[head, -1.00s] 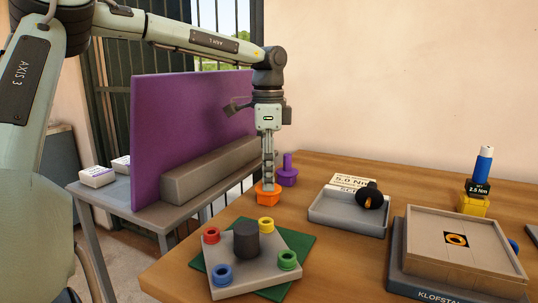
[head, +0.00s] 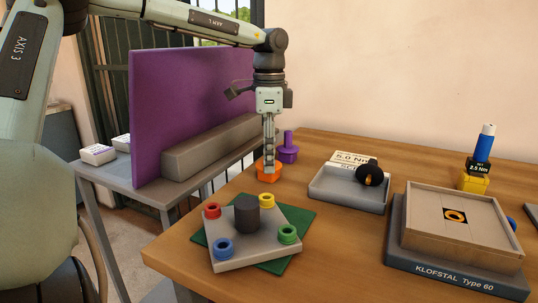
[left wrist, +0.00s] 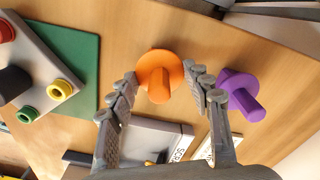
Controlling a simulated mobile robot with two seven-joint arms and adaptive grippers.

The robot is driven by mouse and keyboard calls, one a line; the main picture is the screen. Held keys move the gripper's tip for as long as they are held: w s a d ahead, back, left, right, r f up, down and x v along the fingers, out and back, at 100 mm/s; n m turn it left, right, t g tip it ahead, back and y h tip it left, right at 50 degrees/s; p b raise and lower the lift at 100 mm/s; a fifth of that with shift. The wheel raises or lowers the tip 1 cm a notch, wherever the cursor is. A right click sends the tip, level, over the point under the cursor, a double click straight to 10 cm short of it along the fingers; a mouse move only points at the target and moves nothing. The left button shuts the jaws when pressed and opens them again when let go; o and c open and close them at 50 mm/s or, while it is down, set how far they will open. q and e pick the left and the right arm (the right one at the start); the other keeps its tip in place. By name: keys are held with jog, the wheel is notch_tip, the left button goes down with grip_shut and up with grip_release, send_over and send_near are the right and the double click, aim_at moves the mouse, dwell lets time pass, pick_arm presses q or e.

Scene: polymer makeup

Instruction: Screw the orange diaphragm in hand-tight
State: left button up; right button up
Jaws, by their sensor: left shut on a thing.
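The orange diaphragm (head: 268,177), a flanged piece with a post, stands on the wooden table in front of the purple piece. My left gripper (head: 268,168) points straight down and is shut on it. In the left wrist view, the orange diaphragm (left wrist: 160,68) lies between the two fingertips (left wrist: 160,84). The pump block marked KLOFSTAL Type 60 (head: 455,272) stands at the right. Its top holds an orange ring around a dark centre on a black square (head: 455,215). My right gripper is not in view.
A purple piece (head: 287,152) stands close behind the orange one. A grey plate (head: 235,255) with coloured rings and a dark cylinder lies in front. A grey tray (head: 345,200) with a black item (head: 370,172), and a blue-handled tool (head: 484,145) on a yellow stand, are right.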

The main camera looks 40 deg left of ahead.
pick_arm(q)
jog(key=shift+r, duration=0.2)
jog(key=shift+r, duration=0.35)
dwell(0.4)
jog(key=shift+r+p, duration=0.2)
jog(key=shift+p, duration=0.1)
jog(key=shift+r+p, duration=1)
jog(key=shift+r, duration=0.85)
